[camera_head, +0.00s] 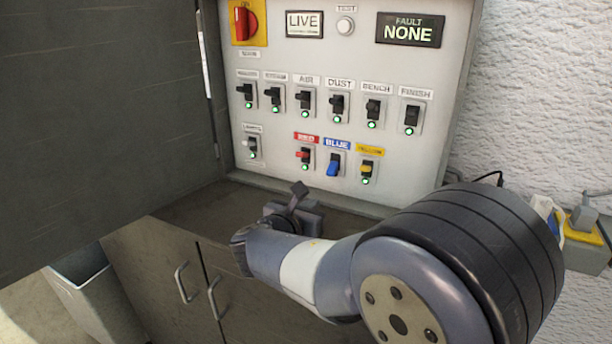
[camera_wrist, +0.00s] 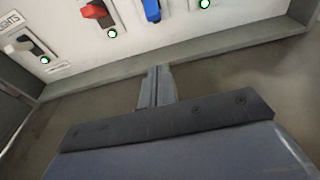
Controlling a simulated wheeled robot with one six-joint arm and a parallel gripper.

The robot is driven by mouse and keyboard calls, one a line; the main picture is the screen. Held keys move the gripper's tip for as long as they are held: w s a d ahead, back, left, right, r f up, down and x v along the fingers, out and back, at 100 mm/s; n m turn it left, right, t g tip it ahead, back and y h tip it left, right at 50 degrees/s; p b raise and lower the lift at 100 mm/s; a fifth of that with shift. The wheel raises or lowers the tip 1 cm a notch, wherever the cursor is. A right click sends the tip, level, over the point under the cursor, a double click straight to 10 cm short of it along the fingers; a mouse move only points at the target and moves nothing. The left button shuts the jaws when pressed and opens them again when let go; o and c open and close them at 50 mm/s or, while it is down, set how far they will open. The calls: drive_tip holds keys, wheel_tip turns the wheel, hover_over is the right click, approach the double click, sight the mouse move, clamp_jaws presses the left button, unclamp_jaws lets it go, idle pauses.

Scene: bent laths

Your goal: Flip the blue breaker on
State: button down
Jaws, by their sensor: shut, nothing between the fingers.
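The blue breaker (camera_head: 334,166) is in the lower row of the panel, under a blue label (camera_head: 337,144), between the red and yellow breakers. Its lever tilts down, and no green light shows by it. In the wrist view the blue lever (camera_wrist: 152,10) shows at the top edge, partly cut off. My gripper (camera_head: 299,189) is in front of and below the lower row, apart from the blue lever. Its fingers (camera_wrist: 157,74) are together and empty in the wrist view.
The red breaker (camera_head: 304,156) and yellow breaker (camera_head: 367,168) sit close on either side, each with a green light lit. The fault display (camera_head: 409,31) reads NONE. The open cabinet door (camera_head: 95,110) stands at left. A ledge (camera_wrist: 240,42) runs below the panel.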

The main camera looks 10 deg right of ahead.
sight(332, 169)
idle(0.4)
drive_tip(key=x, duration=0.9)
drive_tip(key=shift+w+d+p, duration=0.1)
drive_tip(key=shift+d+p, duration=0.15)
drive_tip(key=shift+p, duration=0.05)
drive_tip(key=r, duration=0.1)
drive_tip(key=r+p, duration=0.1)
drive_tip(key=r, duration=0.1)
drive_tip(key=shift+s+a, duration=0.3)
drive_tip(key=shift+s, duration=0.05)
drive_tip(key=shift+s+a+r, duration=0.1)
drive_tip(key=shift+r, duration=0.2)
drive_tip(key=shift+p, duration=0.5)
